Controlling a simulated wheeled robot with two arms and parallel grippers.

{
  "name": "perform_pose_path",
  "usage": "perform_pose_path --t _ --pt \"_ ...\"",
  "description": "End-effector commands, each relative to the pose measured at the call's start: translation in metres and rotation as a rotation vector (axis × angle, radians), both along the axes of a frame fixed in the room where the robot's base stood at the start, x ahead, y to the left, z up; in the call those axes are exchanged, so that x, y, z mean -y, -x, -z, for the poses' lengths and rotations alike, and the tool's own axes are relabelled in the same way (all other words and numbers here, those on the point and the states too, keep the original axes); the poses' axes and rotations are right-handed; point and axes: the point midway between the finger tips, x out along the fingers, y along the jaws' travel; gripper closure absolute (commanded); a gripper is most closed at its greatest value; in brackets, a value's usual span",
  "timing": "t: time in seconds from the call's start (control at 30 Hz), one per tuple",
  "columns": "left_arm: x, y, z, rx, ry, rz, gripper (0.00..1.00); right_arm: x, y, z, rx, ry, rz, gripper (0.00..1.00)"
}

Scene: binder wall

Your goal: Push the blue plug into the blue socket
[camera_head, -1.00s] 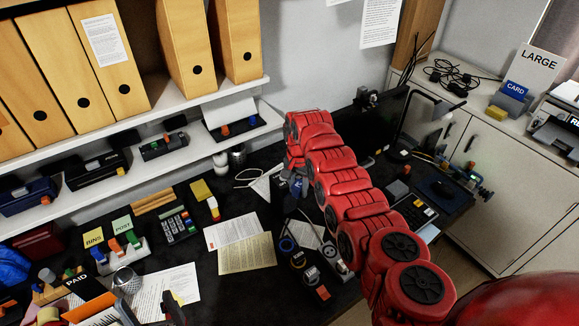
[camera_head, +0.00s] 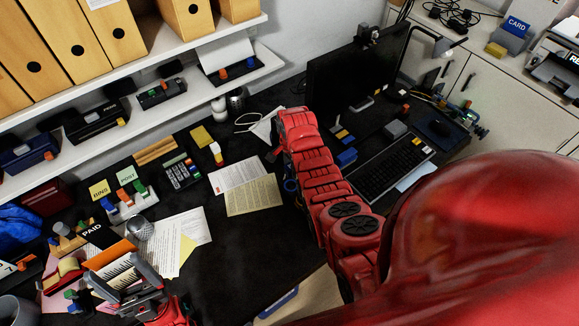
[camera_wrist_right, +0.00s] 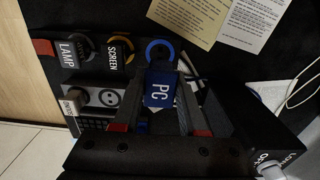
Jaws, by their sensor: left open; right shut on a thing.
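The blue plug (camera_wrist_right: 158,91), labelled PC, is between the two fingers of my right gripper (camera_wrist_right: 164,84), which is shut on it. The blue socket (camera_wrist_right: 159,50) shows as a blue ring with a dark centre just above the plug in the right wrist view, and the plug appears apart from it. In the head view my red right arm hides the right gripper and plug; a bit of blue ring (camera_head: 290,185) shows beside the arm. My left gripper (camera_head: 116,270) is open at the lower left, over the desk organiser, and looks empty.
In the right wrist view, plugs labelled LAMP (camera_wrist_right: 70,53) and SCREEN (camera_wrist_right: 114,55) stand left of the blue ring.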

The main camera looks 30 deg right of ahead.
Motion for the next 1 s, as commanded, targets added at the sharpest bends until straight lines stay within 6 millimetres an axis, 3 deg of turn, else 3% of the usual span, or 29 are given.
perform_pose_path --t 0.27,0.7,1.0 --pt "0.0 0.0 0.012 0.0 0.0 0.0 0.23 0.0 0.0 0.013 -0.002 0.001 0.0 1.0" --pt "0.0 0.0 0.043 0.0 0.0 0.0 0.23 0.0 0.0 0.055 -0.002 0.001 0.0 1.0" --pt "0.0 0.0 0.045 0.0 0.0 0.0 0.23 0.0 0.0 0.058 -0.001 0.001 -0.001 1.0"
